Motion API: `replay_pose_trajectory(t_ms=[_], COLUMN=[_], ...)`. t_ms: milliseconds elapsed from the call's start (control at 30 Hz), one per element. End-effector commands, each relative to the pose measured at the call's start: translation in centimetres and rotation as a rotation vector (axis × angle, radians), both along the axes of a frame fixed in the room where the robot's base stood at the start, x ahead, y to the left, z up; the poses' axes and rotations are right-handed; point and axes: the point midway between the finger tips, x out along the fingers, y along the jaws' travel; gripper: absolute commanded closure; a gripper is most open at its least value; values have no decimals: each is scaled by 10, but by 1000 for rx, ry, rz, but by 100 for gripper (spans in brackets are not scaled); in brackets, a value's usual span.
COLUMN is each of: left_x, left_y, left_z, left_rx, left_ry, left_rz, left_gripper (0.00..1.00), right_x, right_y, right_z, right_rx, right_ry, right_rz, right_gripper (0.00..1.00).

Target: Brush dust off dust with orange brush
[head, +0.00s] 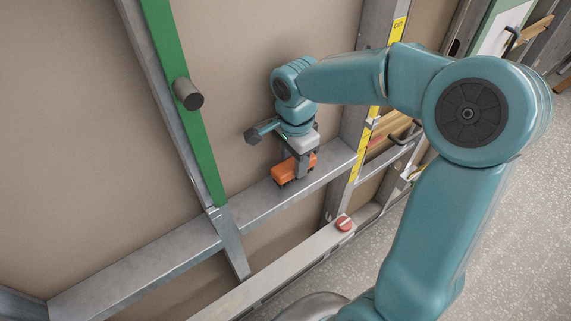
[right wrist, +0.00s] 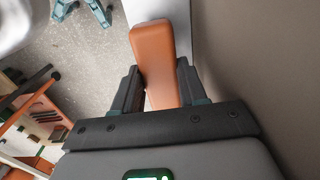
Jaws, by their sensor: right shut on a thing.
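The orange brush (head: 293,170) is in my right gripper (head: 303,160), down at the metal ledge (head: 250,205) that runs along the wall panel. The gripper is shut on the brush; in the right wrist view the orange brush body (right wrist: 154,62) sits between the two dark fingers of the right gripper (right wrist: 158,88). In the head view the brush's dark underside is at the ledge's top surface; I cannot tell whether it touches. No dust can be made out on the ledge. My left gripper is not in view.
A green vertical strip (head: 180,95) with a dark round peg (head: 188,94) stands left of my gripper. A lower metal rail (head: 280,262) carries a red round knob (head: 344,223). A yellow measuring strip (head: 362,150) is to the right. Speckled floor (head: 510,220) lies open at right.

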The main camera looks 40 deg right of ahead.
Motion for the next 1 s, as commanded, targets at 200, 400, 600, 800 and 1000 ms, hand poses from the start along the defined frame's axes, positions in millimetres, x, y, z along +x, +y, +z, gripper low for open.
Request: replay_pose_trajectory(t_ms=[200,400,600,800,1000], left_x=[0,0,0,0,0], left_y=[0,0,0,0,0], left_z=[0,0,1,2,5], left_rx=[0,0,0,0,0], left_ry=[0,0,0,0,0], left_rz=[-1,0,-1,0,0], left_gripper=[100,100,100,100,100], right_x=[2,0,-1,-3,-5], right_y=[-11,-29,-40,-51,-69], right_z=[1,1,1,2,3], right_rx=[-5,-6,-6,-6,-6], right_ry=[-12,-11,-10,-10,-10], right_rz=[-3,-5,-3,-5,-3], right_gripper=[95,95,95,95,95])
